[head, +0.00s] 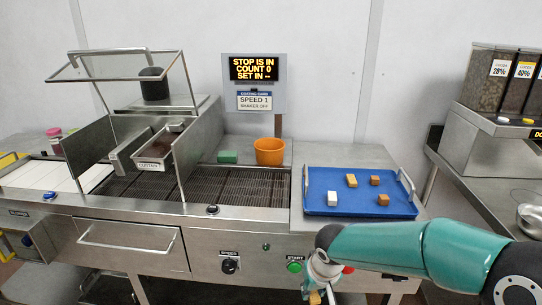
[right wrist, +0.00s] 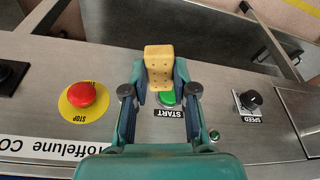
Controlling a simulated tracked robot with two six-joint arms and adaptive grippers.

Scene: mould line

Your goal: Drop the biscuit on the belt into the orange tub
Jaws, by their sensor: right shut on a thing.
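My right gripper (head: 320,290) is low at the front of the machine in the head view. It is shut on a yellow biscuit (right wrist: 159,65), which shows dotted holes between the fingertips in the right wrist view, in front of the green START button (right wrist: 167,98). In the head view only a small part of this biscuit shows. The orange tub (head: 270,151) stands upright on the ledge behind the belt, and its inside is mostly hidden. The dark mesh belt (head: 240,184) looks bare in its visible part. My left gripper is not in view.
A blue tray (head: 318,207) holds several small pieces, including a yellow one (head: 351,180). A green block (head: 228,157) lies left of the tub. A red STOP button (right wrist: 82,94) and the speed knob (right wrist: 251,99) flank START. A metal frame (head: 118,68) rises at left.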

